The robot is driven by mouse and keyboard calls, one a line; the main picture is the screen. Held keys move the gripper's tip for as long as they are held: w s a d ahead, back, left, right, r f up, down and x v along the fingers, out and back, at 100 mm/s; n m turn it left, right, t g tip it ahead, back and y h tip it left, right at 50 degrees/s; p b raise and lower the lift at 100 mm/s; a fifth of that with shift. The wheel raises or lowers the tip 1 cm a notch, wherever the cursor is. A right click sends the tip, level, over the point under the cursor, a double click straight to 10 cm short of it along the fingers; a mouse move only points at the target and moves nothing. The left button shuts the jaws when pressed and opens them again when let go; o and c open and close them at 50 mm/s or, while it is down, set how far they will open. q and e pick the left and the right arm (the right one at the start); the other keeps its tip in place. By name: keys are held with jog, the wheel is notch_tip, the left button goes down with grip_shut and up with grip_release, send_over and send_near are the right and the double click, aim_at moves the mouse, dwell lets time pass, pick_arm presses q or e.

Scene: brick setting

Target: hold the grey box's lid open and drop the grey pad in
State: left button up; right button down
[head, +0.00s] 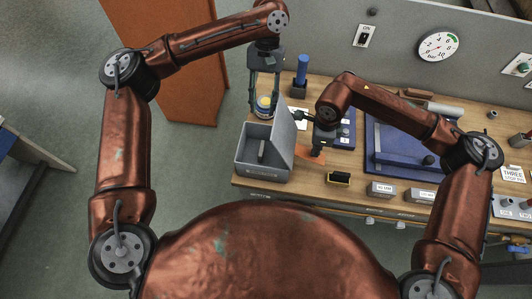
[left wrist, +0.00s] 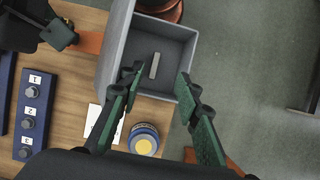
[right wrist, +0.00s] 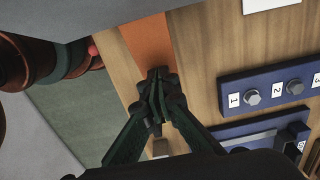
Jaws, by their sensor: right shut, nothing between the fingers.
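The grey box (head: 263,174) stands at the left end of the bench. Its lid (head: 281,134) is open and stands up on the box's right side. The grey pad (left wrist: 154,65) lies on the floor inside the box, also visible in the head view (head: 262,150). My left gripper (left wrist: 160,78) is open and empty, pointing down above the box, with its fingers apart. My right gripper (right wrist: 158,78) is shut and empty, to the right of the lid and low over an orange patch (right wrist: 150,42). Whether it touches the lid cannot be told.
A jar with a yellow top (left wrist: 144,139) stands close behind the box. A blue cylinder (head: 302,70) in a dark holder is further back. A numbered blue panel (right wrist: 265,93), a blue tray (head: 400,145) and labelled blocks (head: 381,189) lie to the right. Floor is left of the bench.

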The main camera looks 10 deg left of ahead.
notch_tip(320, 180, up, 16)
jog(key=p, duration=0.6)
jog(key=shift+p, duration=0.35)
dwell(0.6)
dwell(0.6)
